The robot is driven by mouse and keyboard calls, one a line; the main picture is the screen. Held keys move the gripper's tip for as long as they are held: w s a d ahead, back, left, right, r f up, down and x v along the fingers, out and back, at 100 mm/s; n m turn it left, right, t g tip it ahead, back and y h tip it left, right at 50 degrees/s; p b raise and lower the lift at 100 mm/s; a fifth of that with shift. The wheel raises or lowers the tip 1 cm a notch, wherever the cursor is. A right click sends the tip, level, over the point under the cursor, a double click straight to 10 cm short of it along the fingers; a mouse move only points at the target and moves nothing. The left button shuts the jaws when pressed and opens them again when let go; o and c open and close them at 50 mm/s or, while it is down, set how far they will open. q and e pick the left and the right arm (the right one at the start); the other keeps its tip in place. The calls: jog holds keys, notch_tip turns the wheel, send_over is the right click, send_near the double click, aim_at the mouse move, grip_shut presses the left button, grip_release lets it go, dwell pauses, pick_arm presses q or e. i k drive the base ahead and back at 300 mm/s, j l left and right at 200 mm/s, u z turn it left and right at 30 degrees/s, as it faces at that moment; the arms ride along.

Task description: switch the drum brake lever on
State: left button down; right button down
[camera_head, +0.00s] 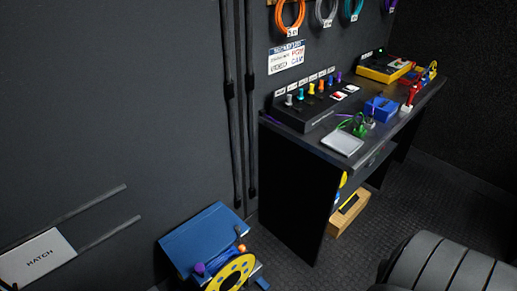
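A cable drum (232,274) with a yellow side plate stands on the floor at the bottom centre, cut off by the lower picture edge. A blue panel or box (205,240) is right behind it. A small orange-red knob (241,248) shows at the top of the drum, and a purple piece (199,268) at its left. I cannot tell which small part is the brake lever, nor its position. Neither of my grippers can be made out in this view.
A dark desk (300,190) along the wall holds a knobbed panel (315,100), a grey tablet-like plate (343,142) and a blue box (381,109). A wooden box (347,214) sits under it. A dark ribbed rounded thing (455,265) fills the lower right. Floor between is clear.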

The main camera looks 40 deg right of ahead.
aim_at(241, 247)
jog(key=z, duration=1.05)
